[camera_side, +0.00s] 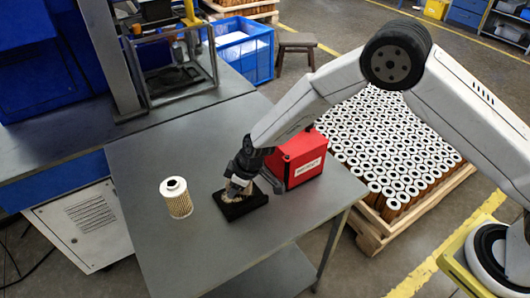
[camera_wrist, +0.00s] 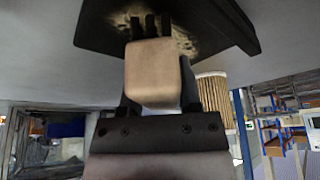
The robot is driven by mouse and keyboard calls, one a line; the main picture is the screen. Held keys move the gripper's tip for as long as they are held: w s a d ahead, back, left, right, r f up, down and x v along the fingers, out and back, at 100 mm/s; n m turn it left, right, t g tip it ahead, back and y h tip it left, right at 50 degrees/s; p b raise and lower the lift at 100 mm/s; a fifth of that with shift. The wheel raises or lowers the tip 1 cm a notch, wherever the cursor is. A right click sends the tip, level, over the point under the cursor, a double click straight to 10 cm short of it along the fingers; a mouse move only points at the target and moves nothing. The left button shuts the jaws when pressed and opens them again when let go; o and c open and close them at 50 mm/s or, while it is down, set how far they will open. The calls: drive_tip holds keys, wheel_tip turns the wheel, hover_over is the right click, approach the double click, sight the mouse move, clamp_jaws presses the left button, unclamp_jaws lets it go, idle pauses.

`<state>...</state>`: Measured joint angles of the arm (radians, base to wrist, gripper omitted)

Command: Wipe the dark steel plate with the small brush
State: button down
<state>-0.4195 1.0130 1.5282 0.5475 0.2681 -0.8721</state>
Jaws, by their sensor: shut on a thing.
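The dark steel plate (camera_side: 232,210) lies flat on the grey table, left of the red box. It also shows at the top of the wrist view (camera_wrist: 235,22), with pale tan dust or marks on its middle. My gripper (camera_side: 240,183) is over the plate and points down. In the wrist view my gripper (camera_wrist: 158,95) is shut on the small brush (camera_wrist: 152,75), which has a light wooden block. The dark bristle tufts reach to the plate's dusty part. I cannot tell whether they press on it.
A white-capped filter cartridge (camera_side: 177,199) stands upright on the table (camera_side: 150,150), left of the plate; it also shows in the wrist view (camera_wrist: 215,98). A red box (camera_side: 300,158) stands close behind my gripper to the right. The table's front left is clear. A crate of cartridges (camera_side: 385,225) stands beyond the right edge.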

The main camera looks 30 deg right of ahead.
sight(251, 183)
drive_tip(key=shift+s+a, duration=0.1)
drive_tip(key=shift+a, duration=2.65)
drive_tip(key=shift+d, duration=4.75)
drive_tip(key=shift+s, duration=0.65)
drive_tip(key=shift+a, duration=4.9)
drive_tip(key=shift+d, duration=5)
wheel_tip(251, 183, up, 8)
drive_tip(key=shift+a+r, duration=0.1)
drive_tip(key=shift+a, duration=0.05)
